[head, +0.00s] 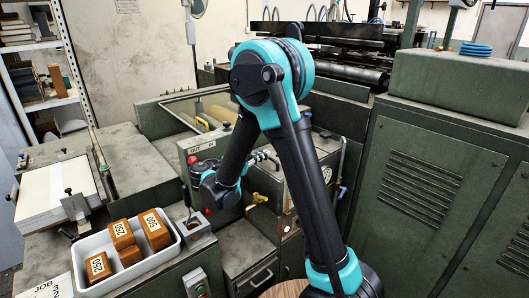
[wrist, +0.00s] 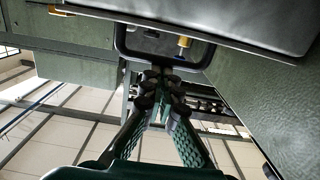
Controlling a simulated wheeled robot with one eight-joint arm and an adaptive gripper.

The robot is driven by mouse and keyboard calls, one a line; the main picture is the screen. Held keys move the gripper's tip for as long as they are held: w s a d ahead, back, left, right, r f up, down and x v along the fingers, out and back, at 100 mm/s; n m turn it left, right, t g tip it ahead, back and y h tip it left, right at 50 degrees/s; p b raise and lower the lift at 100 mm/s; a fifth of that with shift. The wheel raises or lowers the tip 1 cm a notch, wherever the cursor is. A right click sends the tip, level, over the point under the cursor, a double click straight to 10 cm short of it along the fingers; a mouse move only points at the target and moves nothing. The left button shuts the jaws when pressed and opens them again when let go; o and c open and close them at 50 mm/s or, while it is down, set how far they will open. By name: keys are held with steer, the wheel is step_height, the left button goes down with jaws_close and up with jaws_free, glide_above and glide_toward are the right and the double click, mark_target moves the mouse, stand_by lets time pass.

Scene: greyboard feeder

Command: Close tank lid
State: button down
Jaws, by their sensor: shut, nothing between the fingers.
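My gripper (wrist: 163,80) is in the middle of the wrist view, its fingers together and empty. A dark, squared handle-like loop (wrist: 122,42) lies around and beyond the fingertips; I cannot tell whether they touch it. Above it in the picture is the edge of a smooth grey panel (wrist: 250,14); I cannot tell if this is the tank lid. In the head view my arm bends down over the green machine, and my fingers cannot be made out. A grey box with a gauge (head: 293,168) stands behind my arm, partly hidden. No lid can be clearly identified there.
A white tray (head: 88,247) with brown numbered blocks (head: 130,255) stands at front left, beside a stack of pale board (head: 50,188). A green louvred cabinet (head: 420,190) closes off the right. Brass fittings (head: 258,198) stick out near my arm.

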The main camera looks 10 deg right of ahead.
steer(key=shift+s+a+f, duration=0.1)
steer(key=shift+s+f, duration=0.1)
steer(key=shift+f, duration=0.75)
steer(key=shift+r, duration=0.1)
step_height(320, 180, up, 11)
steer(key=s+d+f+n+g, duration=0.1)
steer(key=d+f, duration=0.1)
steer(key=d, duration=0.1)
steer(key=s+d+f+n+g+y, duration=0.1)
steer(key=d+f, duration=0.1)
steer(key=d, duration=0.1)
steer(key=s+d+f+n+y, duration=0.1)
steer(key=d+f, duration=0.1)
steer(key=shift+d+g, duration=0.4)
steer(key=s+d+f+n+g+y, duration=0.2)
steer(key=s+d+f+n+y, duration=0.15)
steer(key=s+f, duration=0.25)
steer(key=s+d+f+n+g+y, duration=0.1)
steer(key=s+d+f+n+y, duration=0.1)
steer(key=s+f+y, duration=0.35)
steer(key=s+a+f+n+y, duration=0.3)
steer(key=s+f, duration=0.3)
steer(key=s, duration=0.2)
steer(key=shift+s+a+f, duration=0.35)
steer(key=shift+s+a, duration=0.05)
steer(key=shift+a, duration=0.15)
